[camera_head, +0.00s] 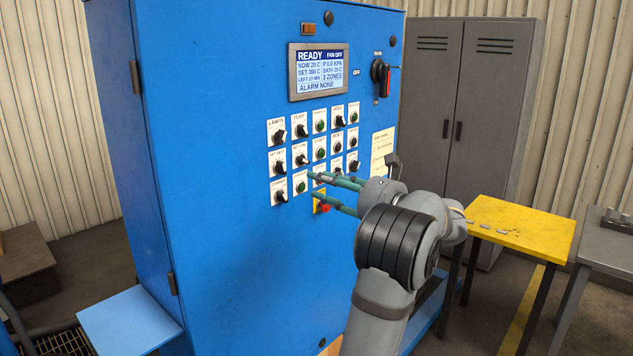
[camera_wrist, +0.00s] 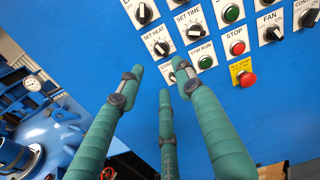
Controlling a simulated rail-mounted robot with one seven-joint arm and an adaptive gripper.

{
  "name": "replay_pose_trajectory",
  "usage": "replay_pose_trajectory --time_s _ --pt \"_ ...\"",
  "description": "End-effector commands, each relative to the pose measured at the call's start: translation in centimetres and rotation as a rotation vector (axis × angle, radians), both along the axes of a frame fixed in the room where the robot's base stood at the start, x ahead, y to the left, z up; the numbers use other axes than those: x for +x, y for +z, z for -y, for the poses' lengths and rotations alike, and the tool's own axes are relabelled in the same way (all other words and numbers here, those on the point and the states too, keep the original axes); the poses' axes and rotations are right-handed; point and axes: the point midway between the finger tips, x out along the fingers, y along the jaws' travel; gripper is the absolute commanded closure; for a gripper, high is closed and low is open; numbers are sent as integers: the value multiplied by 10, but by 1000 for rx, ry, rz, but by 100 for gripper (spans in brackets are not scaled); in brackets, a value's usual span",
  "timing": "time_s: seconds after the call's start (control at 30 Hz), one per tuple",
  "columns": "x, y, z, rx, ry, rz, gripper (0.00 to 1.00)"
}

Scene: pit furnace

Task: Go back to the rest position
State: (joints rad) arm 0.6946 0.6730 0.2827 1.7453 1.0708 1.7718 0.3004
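My gripper (camera_head: 317,182) has long green fingers with dark joints and stands in front of the blue control cabinet (camera_head: 240,255), beside the lower rows of knobs and buttons. In the wrist view my gripper (camera_wrist: 158,80) has its fingers spread, with nothing between them. One fingertip overlaps a knob plate below SET HEAT; I cannot tell whether it touches. The red stop button (camera_wrist: 247,78) on its yellow plate is to the right of the fingers. The display (camera_head: 318,70) reads READY, FAN OFF and ALARM NONE.
A yellow table (camera_head: 520,225) with small pieces on it stands to the right, before a grey locker (camera_head: 470,110). A grey table (camera_head: 612,245) is at the far right. A light blue shelf (camera_head: 130,318) juts out at lower left.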

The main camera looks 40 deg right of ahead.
Motion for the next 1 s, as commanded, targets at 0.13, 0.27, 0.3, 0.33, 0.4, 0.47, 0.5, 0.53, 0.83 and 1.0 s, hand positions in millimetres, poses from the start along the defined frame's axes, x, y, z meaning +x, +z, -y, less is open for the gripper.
replay_pose_trajectory --time_s 0.13,0.27,0.3,0.33,0.4,0.47,0.5,0.53,0.83,1.0 --pt "0 0 0 0 0 0 65" --pt "0 0 0 0 0 0 65" --pt "1 0 0 0 0 0 65" --pt "3 0 0 -1 1 0 65" --pt "8 0 -1 -2 2 0 65" --pt "15 0 -2 -1 4 0 65" --pt "21 0 -3 -1 3 -1 65" --pt "26 0 -3 -1 3 0 65" --pt "84 0 -9 -1 4 0 65" --pt "109 0 -10 -1 2 1 65"
